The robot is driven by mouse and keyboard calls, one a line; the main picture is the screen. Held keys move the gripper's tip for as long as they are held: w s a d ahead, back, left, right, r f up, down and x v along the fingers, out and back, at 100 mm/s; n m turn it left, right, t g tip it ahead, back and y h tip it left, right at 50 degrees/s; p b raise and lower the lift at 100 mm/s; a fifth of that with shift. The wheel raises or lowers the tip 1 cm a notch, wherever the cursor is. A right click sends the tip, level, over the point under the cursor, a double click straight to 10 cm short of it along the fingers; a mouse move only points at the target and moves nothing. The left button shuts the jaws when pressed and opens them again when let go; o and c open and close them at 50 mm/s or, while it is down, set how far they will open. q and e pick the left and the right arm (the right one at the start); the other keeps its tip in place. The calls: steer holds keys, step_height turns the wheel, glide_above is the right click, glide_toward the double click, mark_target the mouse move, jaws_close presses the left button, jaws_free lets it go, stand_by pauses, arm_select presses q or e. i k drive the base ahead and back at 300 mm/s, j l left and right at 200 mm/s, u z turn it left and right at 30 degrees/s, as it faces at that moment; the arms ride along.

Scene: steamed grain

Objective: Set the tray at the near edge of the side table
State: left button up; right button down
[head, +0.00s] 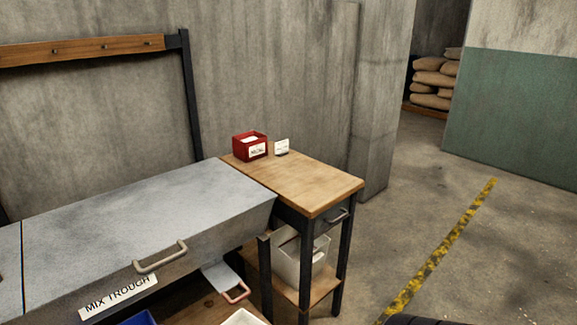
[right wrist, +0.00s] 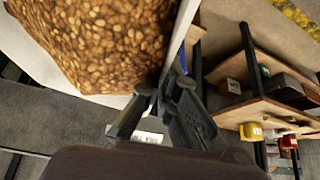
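The side table (head: 300,182) has a wooden top, dark legs and a drawer, and stands right of the trough in the head view. The near part of its top is bare. The tray (right wrist: 188,20) shows only in the right wrist view, with a pale rim and brown grain (right wrist: 105,40) in it. My right gripper (right wrist: 165,95) has its fingers on either side of the tray's rim and appears shut on it. The tray's far side is cut off by the frame. My left gripper is in neither view.
A red box (head: 250,147) and a small white card (head: 281,147) stand at the table's back. A pale bin (head: 300,258) sits on its lower shelf. The mix trough (head: 140,215) adjoins it at left. Open floor lies right, with a yellow-black line (head: 440,250).

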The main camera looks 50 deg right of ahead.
mark_target(315, 182)
steer(key=k+l, duration=0.1)
steer(key=l, duration=0.4)
steer(key=k+l, duration=0.1)
steer(key=l, duration=0.4)
steer(key=k+l, duration=0.1)
steer(key=l, duration=0.4)
steer(key=k+l, duration=0.1)
steer(key=l, duration=0.35)
steer(key=l+u, duration=0.05)
